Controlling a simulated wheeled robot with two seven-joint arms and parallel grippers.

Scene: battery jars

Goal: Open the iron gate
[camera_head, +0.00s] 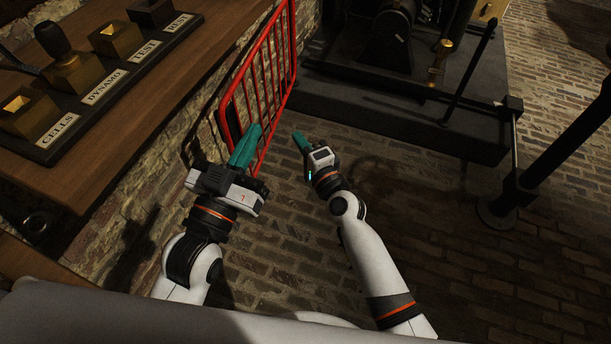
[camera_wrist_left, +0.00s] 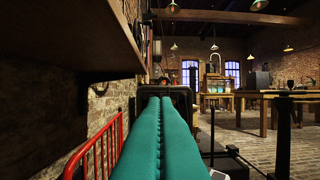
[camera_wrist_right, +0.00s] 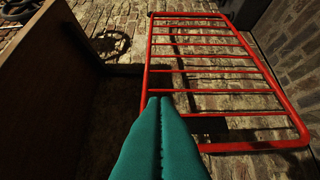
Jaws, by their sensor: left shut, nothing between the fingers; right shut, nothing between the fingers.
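The iron gate is a red barred panel (camera_head: 226,122). In the head view it stands upright along the stone wall beside the wooden bench. My left gripper (camera_head: 249,142) is shut and empty; its teal fingers overlap the gate's near end in the picture. In the left wrist view the gate (camera_wrist_left: 93,148) is at lower left, beside the fingers (camera_wrist_left: 158,115). My right gripper (camera_head: 298,138) is shut and empty, to the right of the gate with a gap of floor between. In the right wrist view the gate (camera_wrist_right: 215,90) fills the middle, behind the fingers (camera_wrist_right: 157,115). Contact with either gripper cannot be told.
A wooden bench (camera_head: 190,55) with a labelled switch panel (camera_head: 88,100) is at left. Dark machinery on a black plinth (camera_head: 400,115) stands beyond the gate. A black post (camera_head: 560,135) is at right. Brick floor (camera_head: 450,225) is open at lower right.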

